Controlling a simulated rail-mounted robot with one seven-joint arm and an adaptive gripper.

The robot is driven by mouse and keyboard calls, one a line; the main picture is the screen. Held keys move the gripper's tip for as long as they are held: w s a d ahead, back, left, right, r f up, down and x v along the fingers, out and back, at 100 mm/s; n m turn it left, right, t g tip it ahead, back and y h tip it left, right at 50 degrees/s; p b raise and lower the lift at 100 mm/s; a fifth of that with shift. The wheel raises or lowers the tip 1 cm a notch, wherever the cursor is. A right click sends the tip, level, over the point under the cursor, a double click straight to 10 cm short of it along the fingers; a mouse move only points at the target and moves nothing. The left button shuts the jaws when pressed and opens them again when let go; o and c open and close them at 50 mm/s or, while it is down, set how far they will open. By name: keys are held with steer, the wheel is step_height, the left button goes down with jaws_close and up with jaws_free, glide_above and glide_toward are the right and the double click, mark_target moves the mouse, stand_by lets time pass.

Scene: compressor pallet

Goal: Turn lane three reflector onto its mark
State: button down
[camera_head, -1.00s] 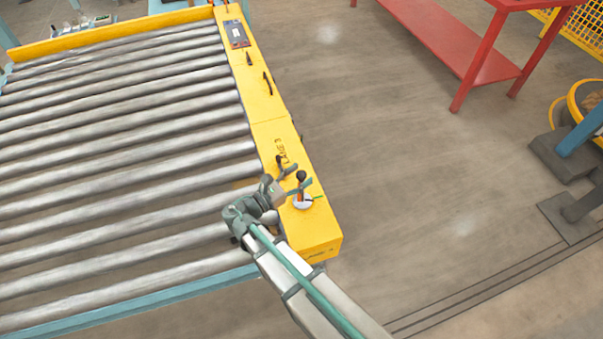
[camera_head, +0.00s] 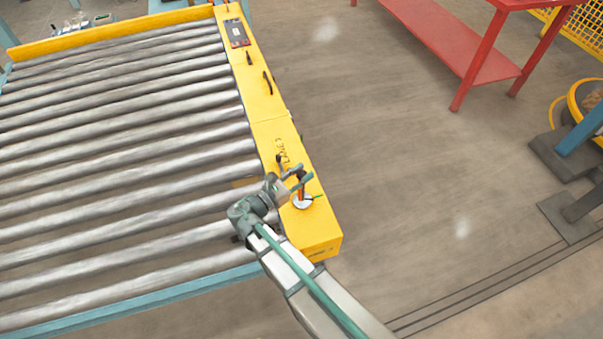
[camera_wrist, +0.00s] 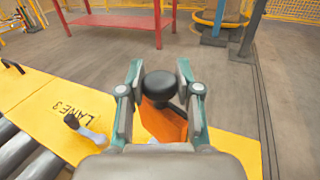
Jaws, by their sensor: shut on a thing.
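The lane three reflector has an orange body with a round black knob on top. It stands on a white round base (camera_head: 303,203) near the close end of the yellow rail (camera_head: 320,238). In the wrist view the black knob (camera_wrist: 159,86) and orange plate (camera_wrist: 165,122) sit between the two teal fingers. My gripper (camera_wrist: 158,85) is closed around the knob, and it also shows over the base in the head view (camera_head: 301,177). A short green mark (camera_head: 317,197) lies at the base's right edge. The fingers hide much of the reflector in the head view.
"LANE 3" lettering (camera_wrist: 70,105) is on the rail, with a small dark-knobbed lever (camera_wrist: 80,127) beside the gripper. Steel rollers (camera_head: 120,170) lie left of the rail. Open floor lies right, with a red table (camera_head: 450,45) farther off.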

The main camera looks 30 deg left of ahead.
steer(key=n+y, duration=0.2)
steer(key=y, duration=0.1)
steer(key=y+b, duration=0.1)
steer(key=shift+d+n+t, duration=0.3)
steer(key=shift+n, duration=0.1)
steer(key=shift+a+n+y+b, duration=0.1)
steer(key=shift+n+y+b, duration=0.4)
steer(key=shift+y, duration=0.6)
steer(key=shift+a+n+y, duration=0.2)
steer(key=shift+n+y, duration=0.1)
steer(key=shift+y, duration=0.1)
steer(key=c, duration=0.8)
jaws_free()
steer(key=shift+s, duration=0.1)
steer(key=s+d, duration=0.1)
steer(key=s, duration=1)
steer(key=shift+s+d, duration=0.35)
steer(key=shift+s, duration=0.05)
steer(key=shift+w, duration=0.1)
